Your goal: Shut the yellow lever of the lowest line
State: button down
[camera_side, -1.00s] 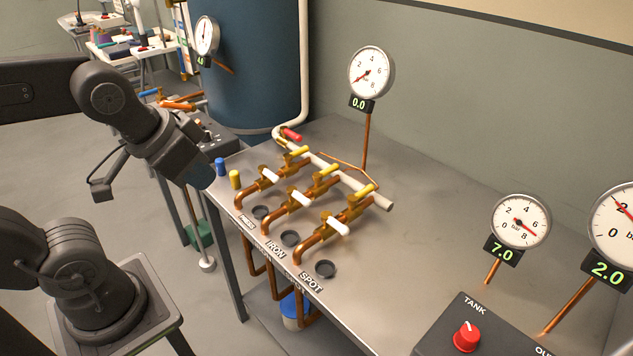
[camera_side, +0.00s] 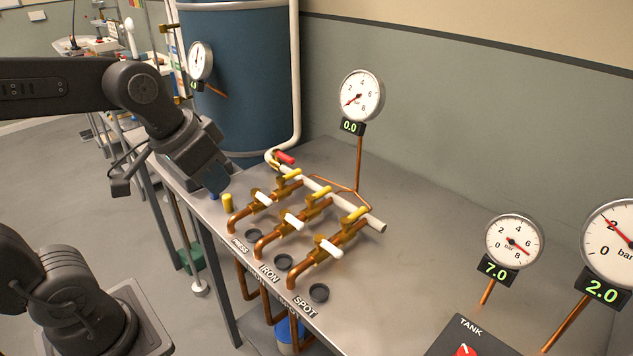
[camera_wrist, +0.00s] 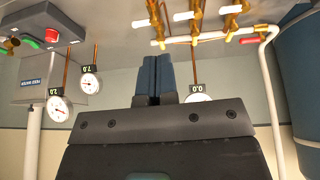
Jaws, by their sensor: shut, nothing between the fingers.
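Three copper lines marked PRESS, IRON and SPOT each carry a yellow lever near the white pipe: PRESS (camera_side: 291,174), IRON (camera_side: 321,192) and SPOT (camera_side: 356,213). All three yellow levers lie roughly along their own pipes. My gripper (camera_side: 215,183) is shut and empty, left of the PRESS line and apart from every lever. In the wrist view, my shut blue fingers (camera_wrist: 155,78) point up toward the upside-down lines, where yellow levers (camera_wrist: 195,41) show. Which line is lowest I cannot tell.
White levers (camera_side: 293,220) sit across the lines on the near side. A red lever (camera_side: 285,157) is at the pipe's far end. A gauge (camera_side: 361,95) reads 0.0.

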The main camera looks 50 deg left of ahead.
aim_at(319, 197)
jog(key=w+a+f+g+h, duration=0.1)
jog(key=w+a, duration=0.2)
jog(key=w, duration=0.5)
jog(key=w+a+h, duration=0.1)
jog(key=w+a, duration=0.3)
jog(key=w, duration=0.4)
jog(key=w+a+f+h, duration=0.2)
jog(key=w+a+f, duration=0.7)
jog(key=w+a, duration=0.2)
jog(key=shift+f+m+h, duration=0.2)
jog(key=shift+m+h, duration=0.1)
jog(key=shift+m, duration=0.1)
jog(key=shift+w, duration=0.1)
jog(key=w+d+f, duration=0.3)
jog(key=d+f, duration=0.5)
jog(key=f, duration=0.1)
jog(key=shift+w, duration=0.2)
